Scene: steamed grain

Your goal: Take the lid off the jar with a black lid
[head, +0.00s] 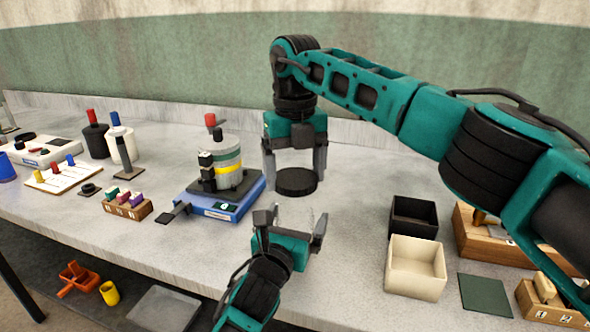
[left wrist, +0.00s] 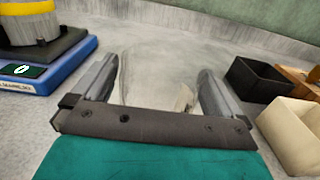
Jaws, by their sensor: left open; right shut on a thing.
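A clear, see-through jar (left wrist: 158,80) stands between the fingers of my left gripper (left wrist: 155,95) in the left wrist view. No black lid shows on it there. In the head view the jar is faint above my open left gripper (head: 290,228). My right gripper (head: 295,165) points down and is shut on the round black lid (head: 296,183), which appears just behind and above the left gripper. The gap between lid and jar is hard to judge. Whether the left fingers touch the jar cannot be told.
A blue scale-like device (head: 228,207) with a grey, yellow-banded pot stands to the left. A black box (head: 413,217) and a cream box (head: 415,267) stand to the right, near a dark green mat (head: 486,296). The counter behind the lid is clear.

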